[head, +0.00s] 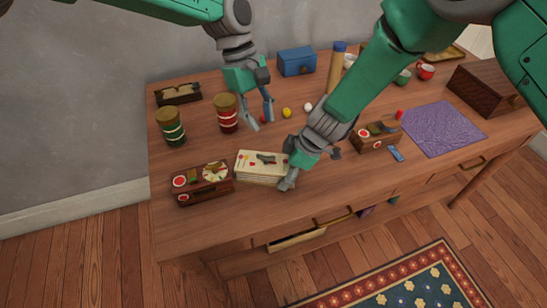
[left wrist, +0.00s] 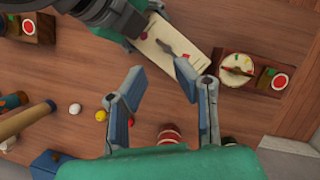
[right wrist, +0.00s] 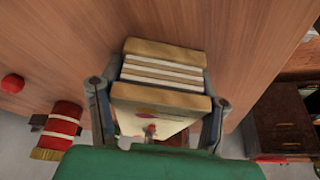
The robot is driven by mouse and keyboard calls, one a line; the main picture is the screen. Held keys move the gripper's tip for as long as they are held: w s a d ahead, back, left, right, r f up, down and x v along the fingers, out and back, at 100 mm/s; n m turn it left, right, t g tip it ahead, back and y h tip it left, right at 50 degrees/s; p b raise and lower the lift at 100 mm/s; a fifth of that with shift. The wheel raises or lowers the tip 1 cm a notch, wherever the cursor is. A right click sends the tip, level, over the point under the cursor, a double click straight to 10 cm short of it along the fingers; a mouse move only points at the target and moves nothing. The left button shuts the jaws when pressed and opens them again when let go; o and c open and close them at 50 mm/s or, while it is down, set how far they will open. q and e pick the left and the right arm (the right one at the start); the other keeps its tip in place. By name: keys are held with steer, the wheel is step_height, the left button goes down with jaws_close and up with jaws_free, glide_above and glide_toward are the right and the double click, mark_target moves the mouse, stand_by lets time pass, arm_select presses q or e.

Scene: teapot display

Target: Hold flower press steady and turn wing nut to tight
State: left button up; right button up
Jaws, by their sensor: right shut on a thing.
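The flower press (head: 259,170) lies flat on the table, a stack of layered boards with a pale top. A dark winged shape on its top looks like the wing nut (head: 266,159); how tight it is, I cannot tell. My right gripper (head: 288,180) is shut on the press at its right end. In the right wrist view the press (right wrist: 163,97) sits between both fingers, its layers showing. My left gripper (head: 260,121) is open and empty above the table, behind the press. In the left wrist view the press (left wrist: 190,32) lies beyond its open fingertips (left wrist: 155,72).
A dark wooden box with round red-and-white labels (head: 203,183) stands left of the press. A red jar (head: 227,116) and a green jar (head: 171,129) stand behind. A similar box (head: 375,137), purple cloth (head: 440,128) and small balls lie around. The front table edge is close.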

mark_target(266, 158)
arm_select(q)
steer(key=f+n, duration=0.2)
steer(key=f, duration=0.1)
steer(key=s+d+f+n+t+h, duration=0.1)
steer(key=f+n, duration=0.2)
steer(key=s+f+n+t, duration=0.1)
steer(key=f+n, duration=0.1)
steer(key=f, duration=0.1)
steer(key=shift+d+f+n+h, duration=0.2)
steer(key=shift+f+n+h, duration=0.1)
steer(key=shift+f, duration=0.05)
jaws_close()
